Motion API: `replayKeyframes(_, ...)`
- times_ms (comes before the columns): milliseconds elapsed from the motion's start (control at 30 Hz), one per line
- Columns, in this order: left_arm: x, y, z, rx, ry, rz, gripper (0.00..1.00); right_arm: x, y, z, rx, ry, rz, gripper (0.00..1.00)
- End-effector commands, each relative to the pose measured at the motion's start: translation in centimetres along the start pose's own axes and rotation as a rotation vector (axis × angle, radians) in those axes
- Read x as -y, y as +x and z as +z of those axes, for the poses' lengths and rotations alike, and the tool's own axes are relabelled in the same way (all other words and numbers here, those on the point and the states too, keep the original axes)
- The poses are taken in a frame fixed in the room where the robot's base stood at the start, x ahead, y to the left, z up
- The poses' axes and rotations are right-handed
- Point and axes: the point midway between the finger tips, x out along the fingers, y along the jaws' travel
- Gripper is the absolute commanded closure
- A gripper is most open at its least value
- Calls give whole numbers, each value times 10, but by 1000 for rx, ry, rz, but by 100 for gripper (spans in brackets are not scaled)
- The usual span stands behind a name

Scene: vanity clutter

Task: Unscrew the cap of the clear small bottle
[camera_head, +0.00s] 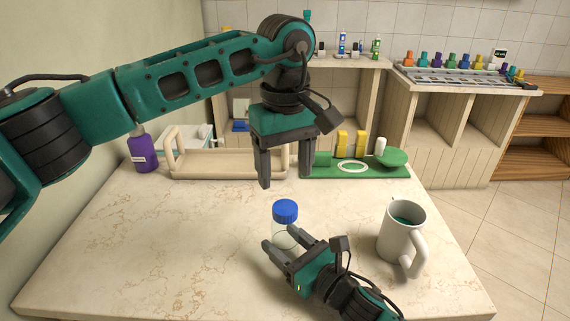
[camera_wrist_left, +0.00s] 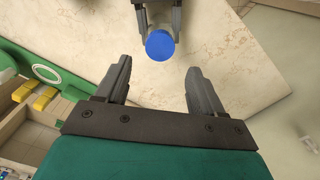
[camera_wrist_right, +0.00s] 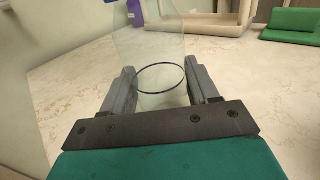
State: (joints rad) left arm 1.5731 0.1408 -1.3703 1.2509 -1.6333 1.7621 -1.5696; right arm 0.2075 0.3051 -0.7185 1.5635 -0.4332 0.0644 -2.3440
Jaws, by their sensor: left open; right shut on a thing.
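The clear small bottle (camera_head: 283,236) stands upright on the marble table with its blue cap (camera_head: 285,208) on top. My right gripper (camera_head: 291,246) is shut on the bottle's lower body from the front right; the clear wall shows between its fingers in the right wrist view (camera_wrist_right: 160,85). My left gripper (camera_head: 285,178) is open and empty, pointing down, above and slightly behind the cap. In the left wrist view the blue cap (camera_wrist_left: 160,44) shows beyond the open fingertips, not between them.
A white mug (camera_head: 398,238) stands to the right of the bottle. A beige tray (camera_head: 215,172), a purple bottle (camera_head: 143,152) and a green tray (camera_head: 325,171) with yellow items are along the back edge. The table's left part is clear.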

Motion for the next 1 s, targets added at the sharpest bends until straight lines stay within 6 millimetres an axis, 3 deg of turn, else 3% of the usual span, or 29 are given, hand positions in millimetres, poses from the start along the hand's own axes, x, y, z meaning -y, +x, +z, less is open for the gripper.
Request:
replayKeyframes(300,0,0,0,2,567,0,32,0,0,0,-1,0,0,100)
replayKeyframes(500,0,0,0,1,788,0,32,0,0,0,-1,0,0,100)
replayKeyframes(733,0,8,0,1,863,0,32,0,0,0,-1,0,0,100)
replayKeyframes(1000,1,49,0,4,861,-1,32,0,0,0,-1,0,0,100)
